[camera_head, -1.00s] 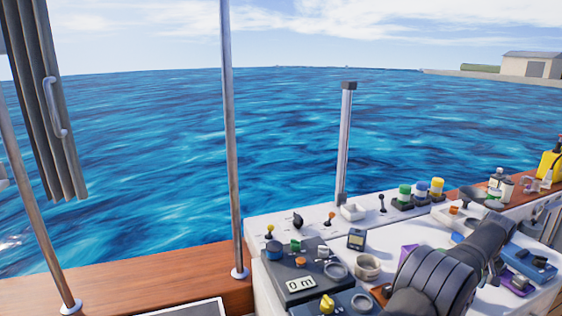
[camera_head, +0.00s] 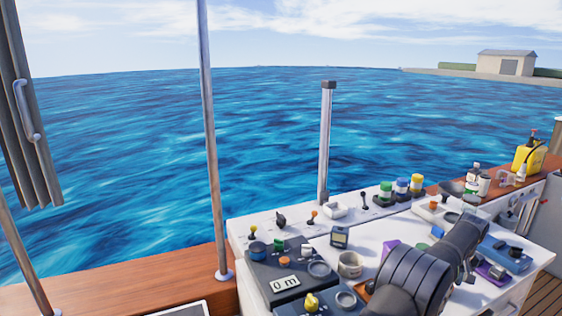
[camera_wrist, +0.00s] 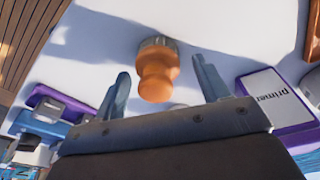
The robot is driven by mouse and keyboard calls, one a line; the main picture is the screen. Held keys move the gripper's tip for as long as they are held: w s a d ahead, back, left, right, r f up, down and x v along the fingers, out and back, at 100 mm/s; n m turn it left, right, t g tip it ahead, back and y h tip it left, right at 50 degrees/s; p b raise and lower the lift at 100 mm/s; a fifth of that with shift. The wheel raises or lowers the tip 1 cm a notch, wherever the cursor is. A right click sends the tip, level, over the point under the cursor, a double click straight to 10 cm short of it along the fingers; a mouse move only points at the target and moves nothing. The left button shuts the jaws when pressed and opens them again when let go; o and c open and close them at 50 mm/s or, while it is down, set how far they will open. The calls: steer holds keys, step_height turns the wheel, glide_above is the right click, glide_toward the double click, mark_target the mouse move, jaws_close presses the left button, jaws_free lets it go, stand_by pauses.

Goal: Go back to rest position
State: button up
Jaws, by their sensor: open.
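My gripper shows in the wrist view (camera_wrist: 163,88). Its two fingers are apart, with nothing held between them. An orange knob (camera_wrist: 156,70) on a metal collar shows beyond and between the fingers; whether they touch it I cannot tell. In the head view my dark arm reaches over the white worktop (camera_head: 375,240) from the bottom, and the fingertips are hidden behind it.
A purple box labelled "primer" (camera_wrist: 272,100) lies right of the fingers. A panel reading "0 m" (camera_head: 285,284) stands left of my arm. Green, blue and yellow-capped items (camera_head: 401,187) line the back. A yellow canister (camera_head: 528,156) stands far right. A vertical post (camera_head: 325,140) rises behind.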

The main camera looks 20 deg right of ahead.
steer(key=shift+w+d+f, duration=0.1)
steer(key=shift+f, duration=0.15)
step_height(320, 180, up, 4)
steer(key=shift+f, duration=0.15)
steer(key=s+a+r, duration=0.2)
steer(key=s+r, duration=1)
steer(key=w+a+n, duration=0.2)
steer(key=w+a, duration=0.6)
steer(key=w, duration=0.4)
steer(key=w+a+n, duration=0.2)
steer(key=w+a, duration=0.7)
steer(key=w, duration=0.4)
steer(key=w+a+n+y, duration=0.1)
steer(key=w+a+n, duration=0.1)
steer(key=w+a, duration=0.6)
steer(key=w, duration=0.4)
steer(key=shift+w+a+r, duration=0.2)
steer(key=shift+w, duration=0.15)
